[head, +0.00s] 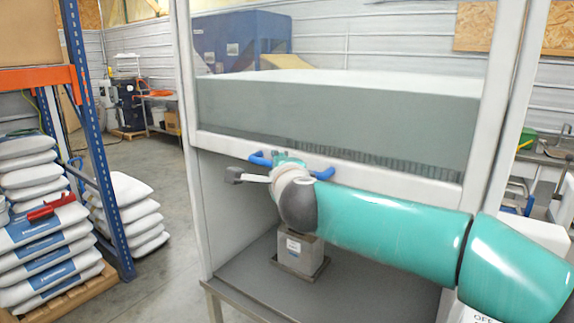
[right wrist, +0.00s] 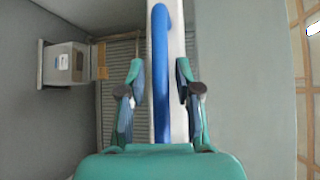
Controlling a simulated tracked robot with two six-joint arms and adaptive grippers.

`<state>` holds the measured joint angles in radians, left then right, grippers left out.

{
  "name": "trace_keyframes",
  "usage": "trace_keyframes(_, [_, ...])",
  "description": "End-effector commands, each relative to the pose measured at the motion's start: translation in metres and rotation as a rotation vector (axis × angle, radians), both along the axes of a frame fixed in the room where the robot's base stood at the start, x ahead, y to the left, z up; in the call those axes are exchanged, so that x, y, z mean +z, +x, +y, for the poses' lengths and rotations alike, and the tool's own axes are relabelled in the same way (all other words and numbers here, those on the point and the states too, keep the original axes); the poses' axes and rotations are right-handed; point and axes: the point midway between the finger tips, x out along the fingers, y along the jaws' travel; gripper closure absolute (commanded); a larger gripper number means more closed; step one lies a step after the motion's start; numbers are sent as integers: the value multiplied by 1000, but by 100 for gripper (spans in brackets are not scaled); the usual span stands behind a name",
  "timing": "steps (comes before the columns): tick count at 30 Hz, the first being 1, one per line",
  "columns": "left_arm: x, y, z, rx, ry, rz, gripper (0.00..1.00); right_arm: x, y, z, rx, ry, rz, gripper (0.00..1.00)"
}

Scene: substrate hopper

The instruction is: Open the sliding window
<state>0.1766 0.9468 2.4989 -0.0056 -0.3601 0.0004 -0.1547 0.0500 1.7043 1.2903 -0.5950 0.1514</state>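The sliding window (head: 340,60) is a clear pane in the front of a white-framed cabinet. Its white bottom bar (head: 408,180) crosses the cabinet above an open lower space. A blue handle (head: 258,158) is mounted on this bar; its middle is hidden behind my right gripper (head: 284,163). In the right wrist view, the right gripper (right wrist: 161,78) is open, with one finger on each side of the long blue handle (right wrist: 161,45). Visible gaps separate the fingers from the handle. My left gripper is not in view.
A grey metal box (head: 299,252) stands on the cabinet floor (head: 360,285) below my right arm. White sacks (head: 40,235) are stacked at left by a blue rack post (head: 97,150). The concrete floor (head: 168,170) between rack and cabinet is clear.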

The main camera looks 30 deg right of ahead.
Motion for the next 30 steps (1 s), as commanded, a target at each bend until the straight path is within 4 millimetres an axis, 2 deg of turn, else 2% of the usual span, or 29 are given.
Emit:
trace_keyframes(10, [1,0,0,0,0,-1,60,-1,-2,0,0,0,1,59])
trace_keyframes(14, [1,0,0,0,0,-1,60,1,-9,4,2,1,1,59])
trace_keyframes(30, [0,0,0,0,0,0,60,14,-95,40,3,1,-2,59])
